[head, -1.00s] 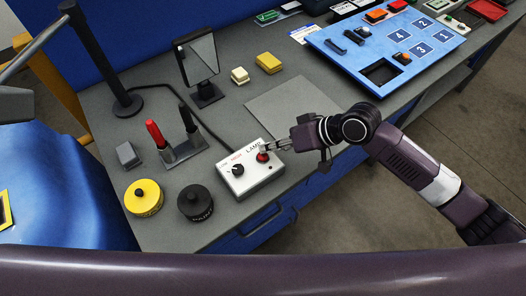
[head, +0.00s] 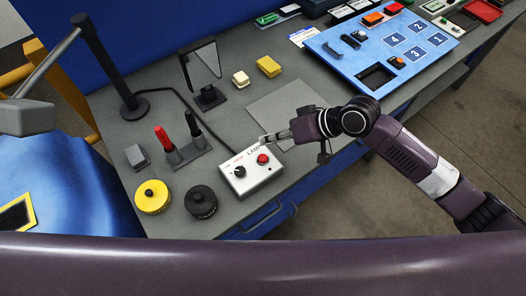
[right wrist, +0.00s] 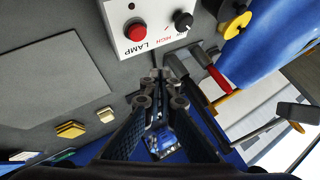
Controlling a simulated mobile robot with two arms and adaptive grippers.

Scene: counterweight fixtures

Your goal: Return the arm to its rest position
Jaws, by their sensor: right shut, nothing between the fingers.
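My right gripper (head: 263,139) is shut and empty in the head view, just above and behind the white lamp control box (head: 240,184). The box has a red button (head: 263,158) and a black knob (head: 240,172). The gripper's fingertips are apart from the button. In the right wrist view the closed fingers (right wrist: 160,75) point toward the lamp box (right wrist: 150,22), whose red button (right wrist: 136,31) is uncovered. My left gripper is not in view.
A blue numbered board (head: 350,60) lies at the back right. A grey mat (head: 275,105) is bare.

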